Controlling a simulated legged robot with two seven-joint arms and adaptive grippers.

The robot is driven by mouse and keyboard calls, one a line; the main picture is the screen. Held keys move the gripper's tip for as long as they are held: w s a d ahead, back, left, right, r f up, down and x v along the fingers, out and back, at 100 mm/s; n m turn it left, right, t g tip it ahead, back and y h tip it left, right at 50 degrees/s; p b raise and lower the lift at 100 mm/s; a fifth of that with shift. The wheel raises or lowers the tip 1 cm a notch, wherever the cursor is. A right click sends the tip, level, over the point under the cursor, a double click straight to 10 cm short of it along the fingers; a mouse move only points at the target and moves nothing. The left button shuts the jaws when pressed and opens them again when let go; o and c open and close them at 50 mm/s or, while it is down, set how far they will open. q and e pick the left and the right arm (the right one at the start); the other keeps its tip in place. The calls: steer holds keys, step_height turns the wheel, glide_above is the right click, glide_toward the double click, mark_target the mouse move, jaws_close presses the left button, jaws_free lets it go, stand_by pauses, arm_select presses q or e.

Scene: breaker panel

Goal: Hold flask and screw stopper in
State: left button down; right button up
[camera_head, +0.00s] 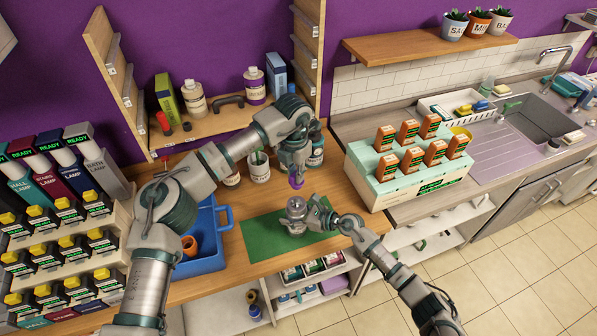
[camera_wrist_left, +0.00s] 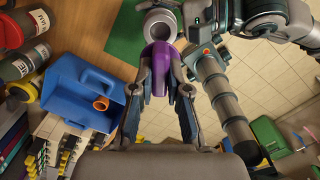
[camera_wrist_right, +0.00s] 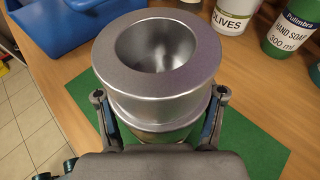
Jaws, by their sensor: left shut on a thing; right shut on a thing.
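The silver metal flask (camera_head: 294,207) stands on the green mat (camera_head: 262,238), its round mouth open and facing up. My right gripper (camera_head: 309,217) is shut on the flask from the right side; the right wrist view shows its fingers on either side of the flask (camera_wrist_right: 158,75). My left gripper (camera_head: 296,172) points down and is shut on the purple stopper (camera_head: 296,182), which hangs above the flask, apart from it. In the left wrist view the stopper (camera_wrist_left: 156,62) sits between the fingertips, with the flask's mouth (camera_wrist_left: 159,27) just beyond it.
A blue tote (camera_head: 205,240) with an orange cup stands left of the mat. Jars, including one marked olives (camera_wrist_right: 235,14), and a green soap bottle (camera_wrist_right: 290,35) stand behind. A mint box of orange cartons (camera_head: 405,185) is at right.

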arm_select(q)
steer(key=shift+f, duration=0.1)
step_height(320, 180, down, 7)
stand_by(0.8)
steer(key=shift+s+f, duration=0.1)
steer(key=shift+f, duration=1.45)
stand_by(1.2)
steer(key=m, duration=0.3)
steer(key=shift+m, duration=0.3)
steer(key=shift+m, duration=1.4)
